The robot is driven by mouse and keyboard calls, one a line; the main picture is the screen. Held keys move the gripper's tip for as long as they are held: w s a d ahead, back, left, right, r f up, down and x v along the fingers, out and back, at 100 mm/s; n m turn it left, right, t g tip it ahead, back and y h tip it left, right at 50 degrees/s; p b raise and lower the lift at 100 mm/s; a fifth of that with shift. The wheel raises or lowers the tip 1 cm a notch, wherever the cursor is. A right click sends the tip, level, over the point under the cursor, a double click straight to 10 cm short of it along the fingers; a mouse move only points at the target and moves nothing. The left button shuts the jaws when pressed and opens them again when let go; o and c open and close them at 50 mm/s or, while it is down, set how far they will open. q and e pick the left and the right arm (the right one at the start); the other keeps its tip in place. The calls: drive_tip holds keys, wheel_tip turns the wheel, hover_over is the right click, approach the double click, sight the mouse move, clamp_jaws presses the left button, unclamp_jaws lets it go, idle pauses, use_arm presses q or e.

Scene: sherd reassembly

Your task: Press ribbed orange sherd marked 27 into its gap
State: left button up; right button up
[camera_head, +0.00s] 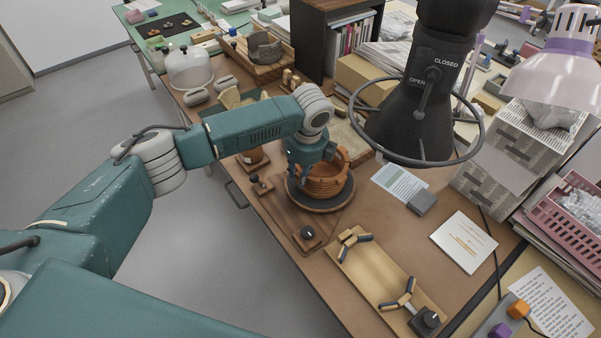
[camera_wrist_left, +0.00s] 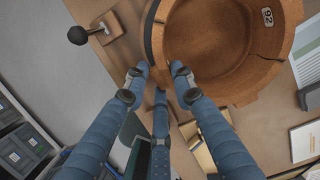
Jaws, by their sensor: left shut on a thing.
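The ribbed orange pot (camera_head: 330,184) stands on a dark round turntable (camera_head: 318,204) in the head view. In the left wrist view I look into its open bowl (camera_wrist_left: 215,45), with a small label reading 92 inside. My left gripper (camera_head: 303,181) is at the pot's left side, pointing down. In the wrist view its blue fingers (camera_wrist_left: 160,82) close together at the pot's near wall. It is shut on a piece there, the ribbed orange sherd as far as I can tell; the fingers mostly hide it, and no number 27 is readable. My right gripper is out of view.
A black extractor hood (camera_head: 423,110) with a ring hangs right of the pot. A wooden block with a black knob (camera_head: 262,185) is close left of the turntable. A wooden board with blue-padded arms (camera_head: 385,275) lies in front. The brown bench is clear between board and white sheet (camera_head: 463,240).

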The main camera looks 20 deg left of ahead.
use_arm(q)
drive_tip(key=shift+f, duration=0.1)
drive_tip(key=o, duration=1)
drive_tip(key=shift+o, duration=0.2)
wheel_tip(320, 180, up, 12)
drive_tip(key=s+d, duration=0.1)
drive_tip(key=shift+s+d, duration=0.25)
drive_tip(key=shift+s, duration=0.05)
drive_tip(key=shift+f, duration=0.1)
